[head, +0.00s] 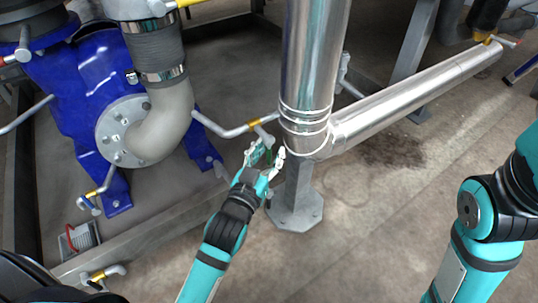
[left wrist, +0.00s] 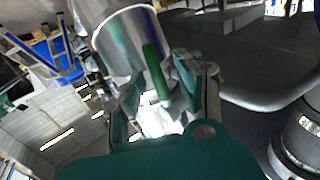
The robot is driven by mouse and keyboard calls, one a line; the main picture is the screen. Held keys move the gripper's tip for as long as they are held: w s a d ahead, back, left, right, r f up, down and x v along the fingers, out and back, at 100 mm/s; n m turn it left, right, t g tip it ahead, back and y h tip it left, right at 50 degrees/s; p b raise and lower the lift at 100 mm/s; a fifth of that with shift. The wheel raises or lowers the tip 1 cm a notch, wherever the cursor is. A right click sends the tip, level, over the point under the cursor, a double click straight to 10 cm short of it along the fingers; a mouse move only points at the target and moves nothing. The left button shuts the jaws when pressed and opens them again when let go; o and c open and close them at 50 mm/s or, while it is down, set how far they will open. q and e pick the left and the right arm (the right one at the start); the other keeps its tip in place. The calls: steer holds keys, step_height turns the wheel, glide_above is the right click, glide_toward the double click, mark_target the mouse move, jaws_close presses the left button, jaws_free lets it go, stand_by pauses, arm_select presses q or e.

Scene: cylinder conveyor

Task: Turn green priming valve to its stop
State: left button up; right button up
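The green priming valve handle (left wrist: 155,72) is a long green lever. In the left wrist view it stands between the two fingers of my left gripper (left wrist: 160,86), beside a shiny metal pipe. The fingers are apart, with visible gaps to the lever; I cannot tell whether either touches it. In the head view my left gripper (head: 265,154) is at the thin branch pipe just left of the large vertical steel pipe. Only a small bit of green shows between its fingers there. My right arm is at the right edge; its gripper is out of frame.
The large vertical steel pipe (head: 315,60) stands close right of my left gripper, on a grey floor support (head: 295,208). A blue pump (head: 85,80) with a grey elbow (head: 172,128) is at the left. The floor at lower centre is clear.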

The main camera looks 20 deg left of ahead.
arm_select(q)
steer(key=shift+w, duration=0.1)
jaws_close()
steer(key=shift+f, duration=0.1)
stand_by(0.6)
